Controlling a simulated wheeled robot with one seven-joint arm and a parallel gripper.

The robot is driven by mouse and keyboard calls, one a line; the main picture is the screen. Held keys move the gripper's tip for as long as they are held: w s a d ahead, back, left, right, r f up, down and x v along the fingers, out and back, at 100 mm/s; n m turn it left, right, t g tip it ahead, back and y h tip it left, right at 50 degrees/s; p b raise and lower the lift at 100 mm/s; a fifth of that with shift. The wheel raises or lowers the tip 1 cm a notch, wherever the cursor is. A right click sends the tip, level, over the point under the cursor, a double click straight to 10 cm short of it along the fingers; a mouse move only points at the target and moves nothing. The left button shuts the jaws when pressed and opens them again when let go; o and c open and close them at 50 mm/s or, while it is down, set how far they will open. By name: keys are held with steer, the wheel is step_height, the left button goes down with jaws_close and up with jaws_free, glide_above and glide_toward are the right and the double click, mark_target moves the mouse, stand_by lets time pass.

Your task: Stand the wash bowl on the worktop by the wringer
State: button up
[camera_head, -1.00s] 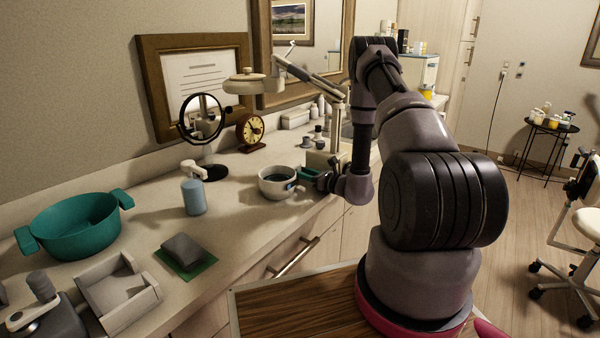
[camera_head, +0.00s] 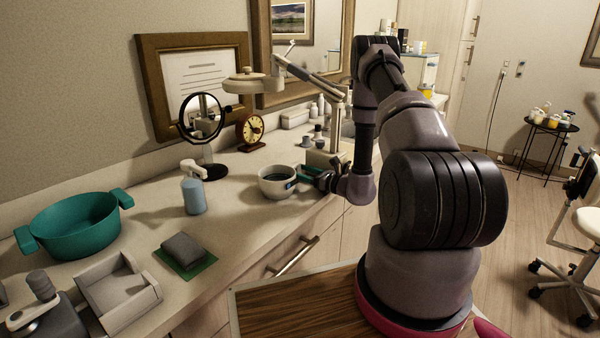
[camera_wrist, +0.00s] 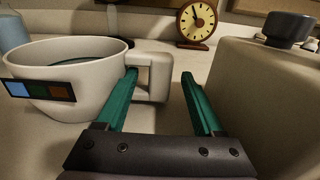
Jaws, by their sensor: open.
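A white bowl with a side handle and a coloured strip (camera_head: 278,184) stands upright on the worktop (camera_head: 235,225); it fills the left of the wrist view (camera_wrist: 70,85). A teal two-handled bowl (camera_head: 75,225) stands at the far left. I cannot tell for sure which is the wash bowl. A grey device with a knobbed handle (camera_head: 45,310), possibly the wringer, is partly cut off at lower left. My gripper (camera_wrist: 160,75) is open, its teal fingers low at the white bowl, with the handle appearing between or just beyond the tips. It holds nothing.
A pale block-like base (camera_wrist: 265,100) stands close right of my fingers. A clock (camera_head: 251,131), a round mirror (camera_head: 202,118) and a pump bottle (camera_head: 194,195) stand behind and left. A sponge on a green mat (camera_head: 184,252) and an open tray (camera_head: 118,290) lie nearer.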

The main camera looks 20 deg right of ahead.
steer(key=shift+v, duration=3.65)
steer(key=v, duration=1)
steer(key=shift+s+d, duration=0.2)
steer(key=shift+s, duration=0.15)
